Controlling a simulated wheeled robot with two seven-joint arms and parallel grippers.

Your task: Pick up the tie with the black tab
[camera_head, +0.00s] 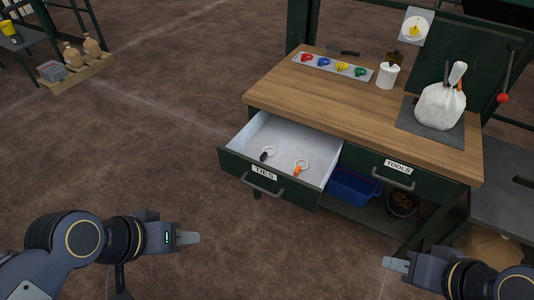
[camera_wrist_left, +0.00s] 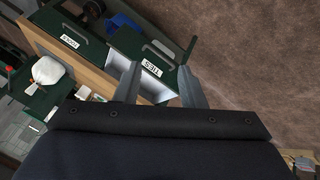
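The tie with the black tab (camera_head: 264,155) lies in the open TIES drawer (camera_head: 262,180), its pale loop toward the back. A tie with an orange tab (camera_head: 299,169) lies to its right in the same drawer. My left gripper (camera_head: 191,238) is in front and to the left of the drawer, apart from it. In the left wrist view my left gripper (camera_wrist_left: 158,66) has its two fingers spread with nothing held; the TIES drawer shows beyond them. The ties cannot be made out there. My right gripper (camera_head: 394,264) is at the lower right; its finger gap cannot be made out.
The wooden workbench (camera_head: 300,92) carries a tray of coloured items (camera_head: 333,66), a white container (camera_head: 387,75) and a white tied bag (camera_head: 441,106). The TOOLS drawer (camera_head: 390,172) is shut. A blue bin (camera_head: 352,188) is below. The floor before the drawer is clear.

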